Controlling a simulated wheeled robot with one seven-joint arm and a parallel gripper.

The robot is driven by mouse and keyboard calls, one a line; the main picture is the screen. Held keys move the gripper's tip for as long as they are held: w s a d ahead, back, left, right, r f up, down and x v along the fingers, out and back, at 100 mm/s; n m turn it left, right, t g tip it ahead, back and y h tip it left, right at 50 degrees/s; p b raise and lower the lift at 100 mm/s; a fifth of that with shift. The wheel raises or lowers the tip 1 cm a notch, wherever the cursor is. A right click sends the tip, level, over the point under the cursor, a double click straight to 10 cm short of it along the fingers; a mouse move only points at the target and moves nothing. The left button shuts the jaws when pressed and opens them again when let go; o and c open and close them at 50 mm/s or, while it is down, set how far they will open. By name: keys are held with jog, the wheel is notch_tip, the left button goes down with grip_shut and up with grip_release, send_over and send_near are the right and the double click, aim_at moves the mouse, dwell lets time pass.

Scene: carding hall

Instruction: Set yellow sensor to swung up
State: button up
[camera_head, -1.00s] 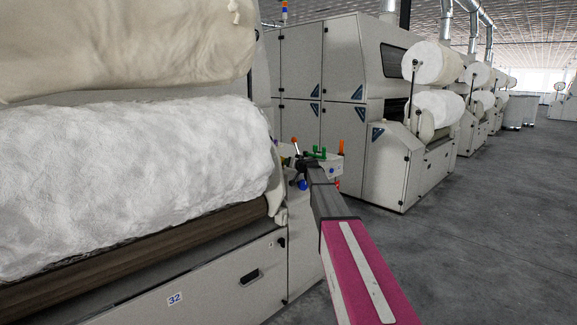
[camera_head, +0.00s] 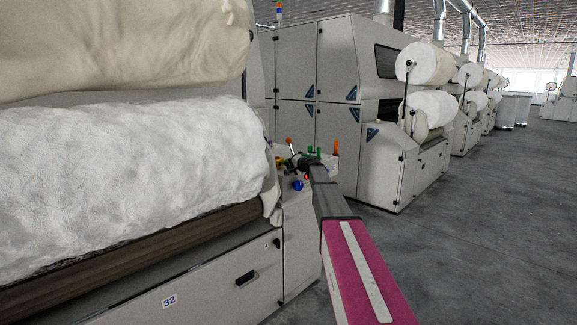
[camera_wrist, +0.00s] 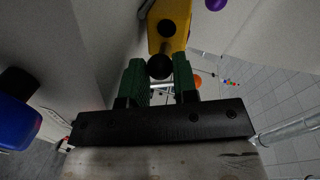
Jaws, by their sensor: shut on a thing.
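The yellow sensor (camera_wrist: 168,28) shows in the wrist view as a yellow body with a dark round spot and a black ball knob (camera_wrist: 160,66) at its near end. My gripper (camera_wrist: 160,74) has its green fingers on both sides of this black knob and is shut on it. In the head view my gripper (camera_head: 302,163) is at the small control panel at the end of the near machine.
Around the gripper in the head view are an orange-tipped lever (camera_head: 289,141), green knobs (camera_head: 318,152), an orange handle (camera_head: 336,147) and a blue knob (camera_head: 298,185). A white fibre roll (camera_head: 130,180) fills the left. Grey floor (camera_head: 470,230) at right is clear.

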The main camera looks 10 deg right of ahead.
jog(key=shift+w+d+f+m, duration=0.1)
jog(key=shift+m, duration=0.2)
dwell(0.4)
jog(key=o, duration=0.9)
